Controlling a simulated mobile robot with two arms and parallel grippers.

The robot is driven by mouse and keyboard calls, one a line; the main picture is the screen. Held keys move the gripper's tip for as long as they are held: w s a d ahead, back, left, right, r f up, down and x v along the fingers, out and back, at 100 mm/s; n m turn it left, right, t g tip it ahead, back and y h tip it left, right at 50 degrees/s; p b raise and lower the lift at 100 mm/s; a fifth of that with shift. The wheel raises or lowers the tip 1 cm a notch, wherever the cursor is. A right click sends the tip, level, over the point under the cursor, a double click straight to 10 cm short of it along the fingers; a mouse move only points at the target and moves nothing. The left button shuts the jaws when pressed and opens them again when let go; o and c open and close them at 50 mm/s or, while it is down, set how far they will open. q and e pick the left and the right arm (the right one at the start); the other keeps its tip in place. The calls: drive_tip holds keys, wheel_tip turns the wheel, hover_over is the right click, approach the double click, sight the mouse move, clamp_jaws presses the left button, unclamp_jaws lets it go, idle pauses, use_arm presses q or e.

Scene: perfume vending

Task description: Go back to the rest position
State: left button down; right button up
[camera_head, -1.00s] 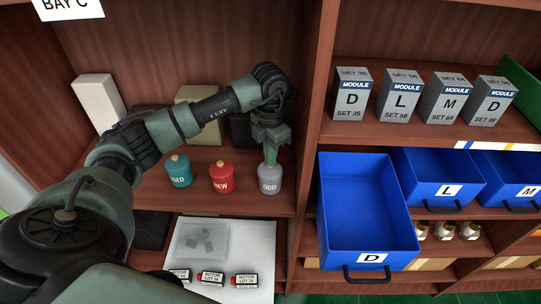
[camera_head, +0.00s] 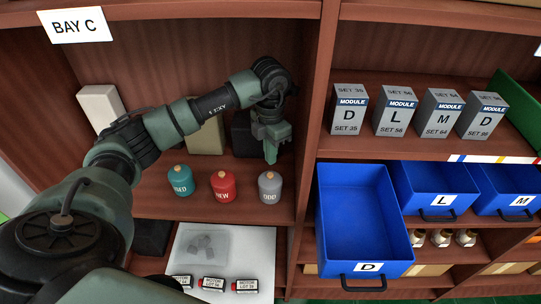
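My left arm comes in from the left and reaches across the left bay. My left gripper (camera_head: 271,152) points down just above and behind the grey "ODD" canister (camera_head: 270,187). No object shows in it, and its fingers overlap from this angle, so I cannot tell how far apart they are. The red "NEW" canister (camera_head: 223,187) and the teal "USED" canister (camera_head: 180,181) stand upright to the left of the grey one on the same shelf. My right gripper is out of view.
A blue drawer marked D (camera_head: 362,220) is pulled out at right, beside the bay divider (camera_head: 312,130). Grey module boxes (camera_head: 398,112) stand above it. A white board (camera_head: 262,255) with small motors lies below the canisters. A pale box (camera_head: 101,106) and others stand behind my arm.

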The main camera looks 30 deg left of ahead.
use_arm(q)
drive_tip(key=shift+r+p, duration=0.4)
drive_tip(key=shift+r, duration=0.55)
drive_tip(key=shift+f, duration=0.1)
